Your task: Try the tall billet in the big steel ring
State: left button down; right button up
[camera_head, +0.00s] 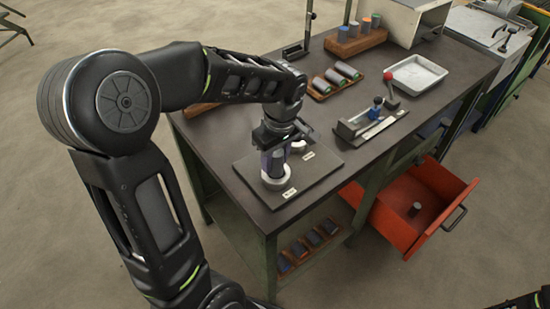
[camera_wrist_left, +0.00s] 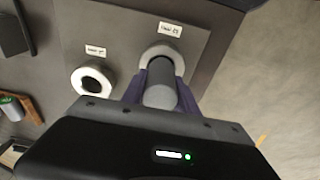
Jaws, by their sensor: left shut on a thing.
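My left gripper (camera_head: 273,163) points down over the near end of the bench and is shut on a grey cylindrical billet (camera_wrist_left: 160,96), seen between the purple fingers in the wrist view. The billet's far end is at the larger pale steel ring (camera_head: 275,182), which also shows in the wrist view (camera_wrist_left: 161,50). I cannot tell whether the billet is inside the ring or just above it. A smaller ring (camera_wrist_left: 92,80) with a dark hole sits beside it on the same dark plate (camera_head: 323,161). Both rings have small labels that I cannot read surely.
A holder with a blue part (camera_head: 372,115), a red-knobbed lever (camera_head: 389,82) and a pale tray (camera_head: 416,75) stand to the right. Billet racks (camera_head: 335,80) are behind. A red drawer (camera_head: 408,205) with a small cylinder stands open. Several billets lie on the lower shelf (camera_head: 310,248).

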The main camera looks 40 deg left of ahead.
aim_at(277, 152)
pick_arm(q)
jog(key=shift+f+b, duration=0.7)
dwell(0.4)
dwell(0.5)
jog(key=c, duration=1)
grip_release()
jog(key=shift+o, duration=0.7)
jog(key=shift+s+f, duration=0.1)
jog(key=shift+f, duration=0.1)
jog(key=shift+s, duration=0.1)
jog(key=r, duration=0.5)
jog(key=d+r, duration=0.1)
jog(key=r, duration=0.2)
jog(key=shift+r, duration=0.15)
